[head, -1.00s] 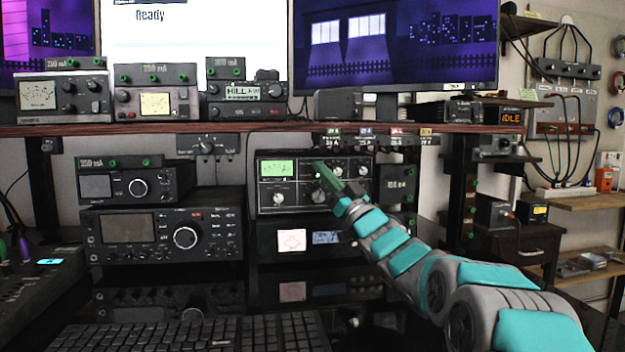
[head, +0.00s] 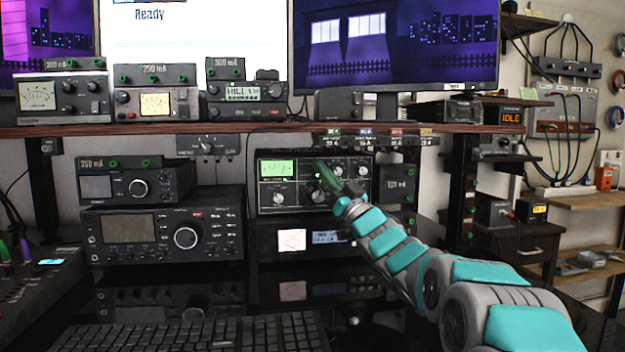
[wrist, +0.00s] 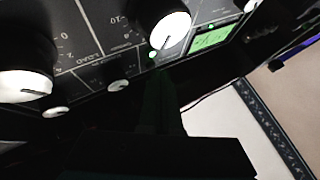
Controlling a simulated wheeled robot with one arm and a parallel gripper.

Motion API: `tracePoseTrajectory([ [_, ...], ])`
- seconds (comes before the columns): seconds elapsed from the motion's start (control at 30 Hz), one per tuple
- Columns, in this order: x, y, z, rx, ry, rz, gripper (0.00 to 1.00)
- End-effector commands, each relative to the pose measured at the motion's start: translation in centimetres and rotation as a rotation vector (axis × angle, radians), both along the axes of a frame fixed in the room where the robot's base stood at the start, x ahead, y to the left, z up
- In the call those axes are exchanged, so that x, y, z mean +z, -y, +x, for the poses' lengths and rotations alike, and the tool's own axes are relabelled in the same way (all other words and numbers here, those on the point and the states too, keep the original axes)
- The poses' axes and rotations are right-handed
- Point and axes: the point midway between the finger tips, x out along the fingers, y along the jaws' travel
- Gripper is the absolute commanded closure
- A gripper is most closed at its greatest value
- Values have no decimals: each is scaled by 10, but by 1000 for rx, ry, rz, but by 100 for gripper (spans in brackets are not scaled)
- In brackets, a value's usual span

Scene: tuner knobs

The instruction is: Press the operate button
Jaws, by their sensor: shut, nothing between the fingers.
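In the wrist view the dark fingers (wrist: 163,72) point at the panel, just below a white knob (wrist: 170,30). A small green light (wrist: 152,54) lies by that knob, close to the fingertips. I cannot tell whether the fingers touch the panel. No label reading "operate" is legible, and my fingers hide part of the panel.
A transceiver (head: 165,230) stands left of the tuner, and a dark unit (head: 290,240) with lit displays sits beneath it. A small box (head: 396,184) is close to its right. A keyboard (head: 200,335) lies in front. The upper shelf edge (head: 230,127) runs above the tuner.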

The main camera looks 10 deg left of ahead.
Motion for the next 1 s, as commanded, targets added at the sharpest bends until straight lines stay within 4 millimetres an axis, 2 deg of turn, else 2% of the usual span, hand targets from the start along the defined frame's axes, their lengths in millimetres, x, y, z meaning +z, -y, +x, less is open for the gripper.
tracePoseTrajectory([
  [0.23, 0, 3, -9, 0, 1, 1, 100],
  [0.6, 0, 4, -12, 0, 0, 0, 100],
  [1.0, -1, 13, -43, -2, -1, 0, 100],
])
